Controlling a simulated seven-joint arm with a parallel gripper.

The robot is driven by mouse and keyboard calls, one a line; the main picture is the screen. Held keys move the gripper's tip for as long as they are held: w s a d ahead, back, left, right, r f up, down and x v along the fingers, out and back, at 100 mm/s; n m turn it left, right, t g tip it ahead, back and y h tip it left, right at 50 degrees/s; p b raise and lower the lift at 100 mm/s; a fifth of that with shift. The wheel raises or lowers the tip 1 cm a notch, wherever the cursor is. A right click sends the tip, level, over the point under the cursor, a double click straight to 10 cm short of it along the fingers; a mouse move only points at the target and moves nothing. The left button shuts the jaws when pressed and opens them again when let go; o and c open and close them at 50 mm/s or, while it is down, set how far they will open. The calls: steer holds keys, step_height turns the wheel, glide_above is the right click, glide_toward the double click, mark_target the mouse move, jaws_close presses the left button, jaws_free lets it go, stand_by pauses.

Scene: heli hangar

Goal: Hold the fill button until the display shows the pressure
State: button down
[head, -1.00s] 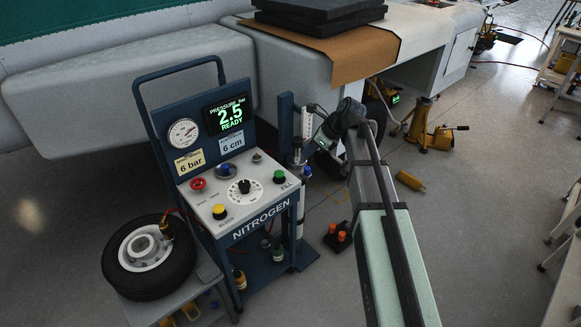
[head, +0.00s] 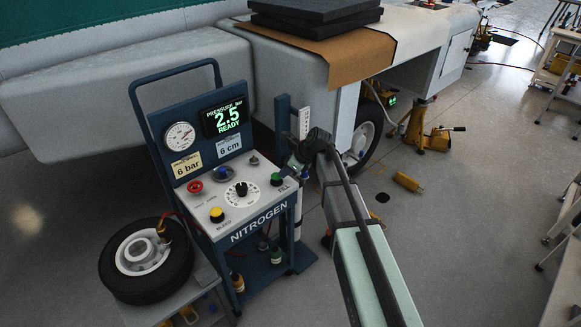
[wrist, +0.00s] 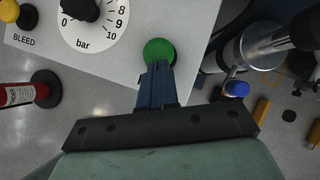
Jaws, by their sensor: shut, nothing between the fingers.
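The green fill button (head: 276,179) is at the right end of the grey panel on the nitrogen cart. In the wrist view the green button (wrist: 160,52) is just beyond my fingertips, which overlap its near edge; I cannot tell if they touch it. My gripper (wrist: 155,68) is shut and empty. In the head view my gripper (head: 286,174) is beside the button, partly hidden by the wrist. The display (head: 224,117) reads "PRESSURE bar 2.5 READY" in green. A round gauge (head: 180,136) sits left of it.
Cards read 6 bar (head: 187,165) and 6 cm (head: 229,145). The panel also has a bar dial (head: 242,192), a yellow bleed button (head: 216,214) and a red knob (head: 195,186). A tyre (head: 147,262) lies at left. A chrome strut (wrist: 252,48) stands right of the panel.

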steer(key=shift+a+f, duration=0.2)
steer(key=shift+f, duration=0.1)
